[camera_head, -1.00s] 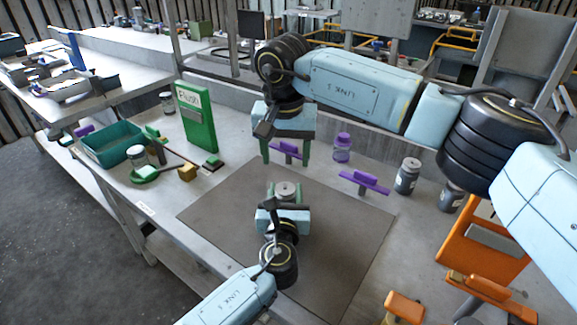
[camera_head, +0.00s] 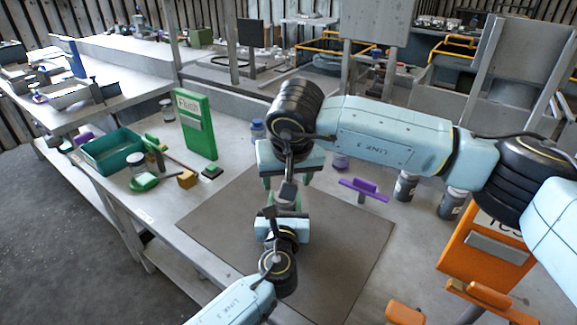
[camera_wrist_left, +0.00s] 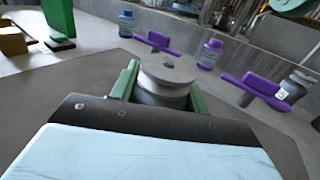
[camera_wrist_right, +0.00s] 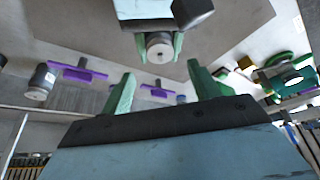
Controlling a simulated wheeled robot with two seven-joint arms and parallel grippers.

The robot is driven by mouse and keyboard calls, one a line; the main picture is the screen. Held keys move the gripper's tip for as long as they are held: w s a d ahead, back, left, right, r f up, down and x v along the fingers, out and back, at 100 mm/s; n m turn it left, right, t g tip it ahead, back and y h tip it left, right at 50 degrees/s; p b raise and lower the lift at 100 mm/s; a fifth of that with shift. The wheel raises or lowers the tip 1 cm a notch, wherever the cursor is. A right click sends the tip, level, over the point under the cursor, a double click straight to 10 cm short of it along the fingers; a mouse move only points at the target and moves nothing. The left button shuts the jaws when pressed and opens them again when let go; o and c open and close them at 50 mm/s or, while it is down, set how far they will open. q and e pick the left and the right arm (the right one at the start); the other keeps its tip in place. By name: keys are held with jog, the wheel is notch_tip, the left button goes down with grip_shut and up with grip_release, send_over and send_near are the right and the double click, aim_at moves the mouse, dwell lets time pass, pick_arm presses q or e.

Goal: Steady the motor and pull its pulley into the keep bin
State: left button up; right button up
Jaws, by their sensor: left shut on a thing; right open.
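The motor is a small grey cylinder with a round, grooved pulley on top. In the left wrist view the pulley (camera_wrist_left: 168,70) faces up and the motor body (camera_wrist_left: 158,95) sits between green fingers. My left gripper (camera_wrist_left: 161,88) is shut on the motor over the dark mat; its arm shows in the head view. My right gripper (camera_wrist_right: 162,90) is open and empty, above and beyond the motor (camera_wrist_right: 160,48), apart from it. In the head view my right gripper (camera_head: 288,182) partly hides the motor. A teal bin (camera_head: 112,143) stands at the left of the bench.
A green sign panel (camera_head: 196,123) stands near the bin. Purple handled pieces (camera_head: 364,190) and grey jars (camera_head: 404,187) lie beyond the mat (camera_head: 345,235). An orange sign panel (camera_head: 485,243) stands at right. The mat's right part is clear.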

jog(key=x, duration=0.6)
jog(key=shift+w+f, duration=0.2)
jog(key=shift+f, duration=0.15)
jog(key=c, duration=1.2)
pick_arm(q)
jog(key=shift+f, duration=0.1)
pick_arm(e)
jog(key=shift+r, duration=0.3)
jog(key=shift+r, duration=0.85)
jog(key=shift+r, duration=2.05)
pick_arm(q)
jog(key=o, duration=1.4)
